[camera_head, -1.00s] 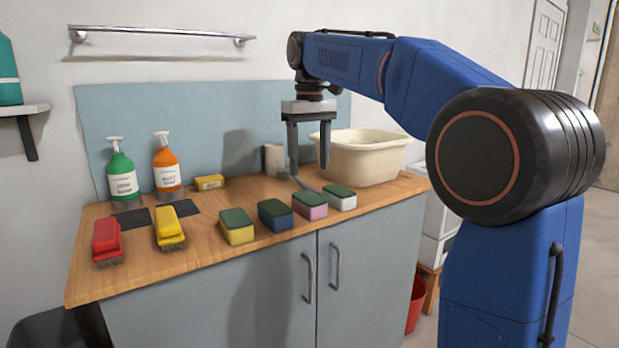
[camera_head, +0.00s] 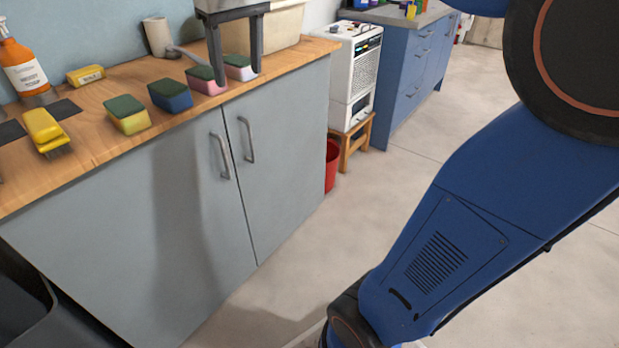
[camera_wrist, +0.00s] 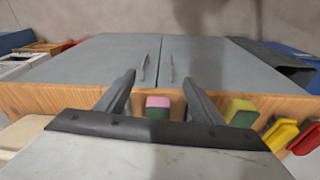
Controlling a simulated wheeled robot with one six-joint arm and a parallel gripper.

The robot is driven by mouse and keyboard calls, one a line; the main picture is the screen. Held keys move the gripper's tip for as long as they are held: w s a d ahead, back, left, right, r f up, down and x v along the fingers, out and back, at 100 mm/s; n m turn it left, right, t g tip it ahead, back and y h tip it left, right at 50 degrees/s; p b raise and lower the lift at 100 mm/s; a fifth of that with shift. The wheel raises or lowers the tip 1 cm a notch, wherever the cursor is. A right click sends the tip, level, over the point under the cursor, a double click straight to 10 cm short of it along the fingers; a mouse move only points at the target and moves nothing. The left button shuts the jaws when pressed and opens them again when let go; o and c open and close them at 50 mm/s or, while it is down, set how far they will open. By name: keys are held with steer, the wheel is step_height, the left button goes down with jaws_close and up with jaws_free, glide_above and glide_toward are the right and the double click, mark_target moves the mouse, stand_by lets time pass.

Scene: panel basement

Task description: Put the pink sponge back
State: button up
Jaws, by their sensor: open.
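The pink sponge (camera_head: 205,85), with a green top, lies on the wooden counter near its front edge, between the blue and white sponges. My gripper (camera_head: 237,78) is open and empty. In the head view its fingers overlap the pink and white sponges; one finger partly covers the pink one. In the wrist view the pink sponge (camera_wrist: 158,104) shows between my open fingers (camera_wrist: 158,95), apart from both. The gripper's height above it is hard to tell.
The blue sponge (camera_head: 170,95), yellow sponge (camera_head: 127,114) and white sponge (camera_head: 240,72) stand in the same row. A yellow brush (camera_head: 44,128), orange bottle (camera_head: 22,65), cup (camera_head: 158,37) and cream basin (camera_head: 283,25) are also on the counter. Floor to the right is clear.

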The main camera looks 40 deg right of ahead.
steer(key=s+d+f+m+t, duration=0.2)
steer(key=s+d+f+t, duration=0.1)
steer(key=s+f, duration=1.7)
step_height(320, 180, down, 3)
steer(key=shift+s+d+r, duration=0.1)
steer(key=shift+s+d, duration=0.05)
steer(key=shift+s, duration=0.1)
